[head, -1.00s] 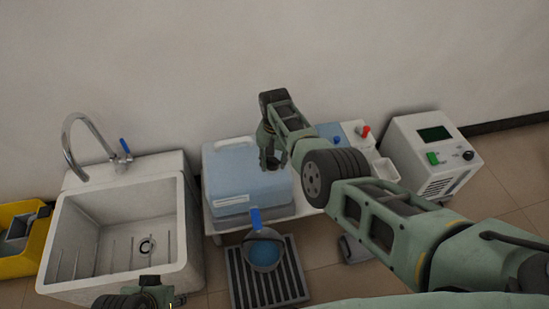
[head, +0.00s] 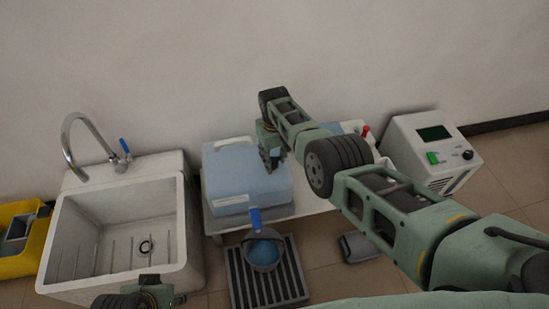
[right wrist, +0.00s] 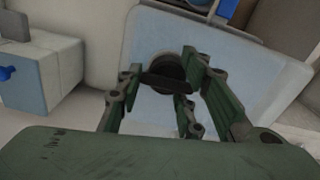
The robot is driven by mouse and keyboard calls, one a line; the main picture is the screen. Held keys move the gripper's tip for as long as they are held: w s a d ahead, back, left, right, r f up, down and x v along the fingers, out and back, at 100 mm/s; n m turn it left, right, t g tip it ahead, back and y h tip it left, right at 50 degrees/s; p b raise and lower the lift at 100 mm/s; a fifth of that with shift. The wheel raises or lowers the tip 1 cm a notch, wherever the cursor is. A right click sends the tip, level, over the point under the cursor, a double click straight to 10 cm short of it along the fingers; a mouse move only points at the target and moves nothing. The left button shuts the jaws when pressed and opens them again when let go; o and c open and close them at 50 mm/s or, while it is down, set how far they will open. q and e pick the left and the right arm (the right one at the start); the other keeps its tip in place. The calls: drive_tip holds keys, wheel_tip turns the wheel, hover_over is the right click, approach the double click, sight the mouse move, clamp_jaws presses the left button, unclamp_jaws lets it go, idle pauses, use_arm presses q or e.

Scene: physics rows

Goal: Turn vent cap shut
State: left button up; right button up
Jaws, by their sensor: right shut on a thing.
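The blue translucent container (head: 235,180) with a pale top handle stands on a low white table. My right gripper (head: 272,163) reaches down onto its top right part and hides the vent cap in the head view. In the right wrist view, the dark round vent cap (right wrist: 165,68) sits on the container's pale blue top (right wrist: 215,60). The right gripper (right wrist: 168,82) is shut on the cap, with a finger on either side. A dark bar crosses the cap between the fingers. Part of my left arm shows at the bottom left of the head view, but its gripper is not visible.
A white sink (head: 120,230) with a tap stands left of the table. A blue-handled jug (head: 264,250) stands on a dark floor grate (head: 270,287) in front. A white machine (head: 430,150) with a green screen stands right. A yellow bin (head: 22,240) is far left.

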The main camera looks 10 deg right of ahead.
sight(274, 158)
idle(0.4)
drive_tip(key=o, duration=0.8)
drive_tip(key=shift+o, duration=0.2)
drive_tip(key=shift+r, duration=0.15)
wheel_tip(274, 158, up, 12)
idle(0.3)
